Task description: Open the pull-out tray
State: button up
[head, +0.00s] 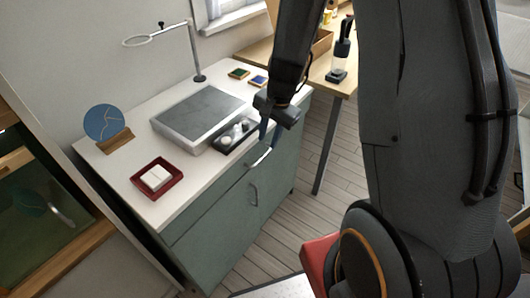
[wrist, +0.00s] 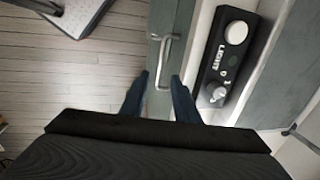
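The pull-out tray shows as the green drawer front (head: 215,194) just under the white top of the cabinet, and it looks closed. Its pale bar handle (head: 261,159) also shows in the wrist view (wrist: 165,62), along with the green front (wrist: 160,102). My gripper (head: 266,132) is above the handle at the cabinet's front edge. In the wrist view my gripper (wrist: 158,95) is open, with its two dark fingers apart and nothing held between them. The handle lies beyond the fingertips, roughly in line with the gap, and contact is not visible.
A black control box marked LIGHT (wrist: 226,58) is close right of the fingers. On the white top (head: 130,178) are a grey panel (head: 203,110), a red tray (head: 174,187) and a blue disc (head: 99,123). A lower door handle (head: 254,194) is below.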

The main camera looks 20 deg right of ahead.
aim_at(264, 156)
jog(key=f, duration=0.5)
jog(key=w+f+b, duration=0.1)
jog(key=f, duration=0.1)
jog(key=shift+w+a+f, duration=0.1)
jog(key=shift+a+f, duration=0.15)
jog(key=shift+a, duration=0.15)
grip_shut()
